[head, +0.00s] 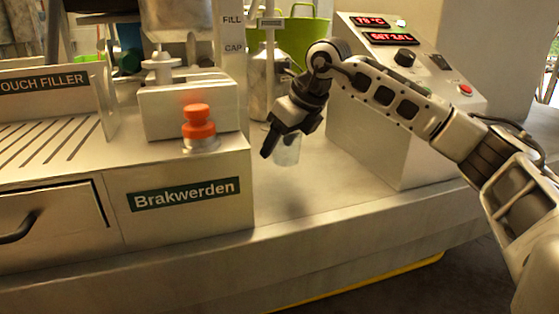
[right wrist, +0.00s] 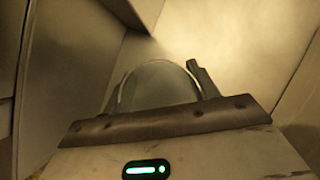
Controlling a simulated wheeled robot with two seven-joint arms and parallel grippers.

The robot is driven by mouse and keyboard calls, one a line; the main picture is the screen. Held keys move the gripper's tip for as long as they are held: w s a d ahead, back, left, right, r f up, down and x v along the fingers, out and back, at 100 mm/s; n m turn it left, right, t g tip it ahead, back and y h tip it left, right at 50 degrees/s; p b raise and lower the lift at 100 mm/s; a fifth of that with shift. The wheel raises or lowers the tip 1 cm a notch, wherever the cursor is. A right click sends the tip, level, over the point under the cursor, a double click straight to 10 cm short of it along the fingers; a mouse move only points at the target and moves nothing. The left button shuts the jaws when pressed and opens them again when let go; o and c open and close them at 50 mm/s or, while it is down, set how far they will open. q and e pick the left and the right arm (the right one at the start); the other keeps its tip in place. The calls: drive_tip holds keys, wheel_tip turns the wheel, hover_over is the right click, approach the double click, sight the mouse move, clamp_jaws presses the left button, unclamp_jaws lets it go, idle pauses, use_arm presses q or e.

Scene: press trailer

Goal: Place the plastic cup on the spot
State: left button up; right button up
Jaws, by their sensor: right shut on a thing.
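The clear plastic cup (head: 287,152) is held in my right gripper (head: 276,140), above the light counter surface between the Brakwerden box and the control panel. A faint shadow lies on the counter below it, and the cup looks clear of the surface. In the right wrist view the cup (right wrist: 158,84) shows as a rounded, see-through shape between the two fingers of the right gripper (right wrist: 155,85). I cannot make out a marked spot on the counter. My left gripper is not in view.
The Brakwerden box (head: 190,225) with an orange-red knob (head: 198,121) stands left of the gripper. A control panel (head: 400,110) with red displays stands to the right. A metal can (head: 262,85) and a green basket (head: 300,40) are behind. The counter (head: 330,195) in front is clear.

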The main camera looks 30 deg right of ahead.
sight(281, 156)
wheel_tip(281, 156, down, 4)
drive_tip(key=shift+r+b, duration=0.2)
drive_tip(key=shift+b, duration=0.3)
drive_tip(key=o, duration=0.9)
drive_tip(key=shift+o, duration=0.2)
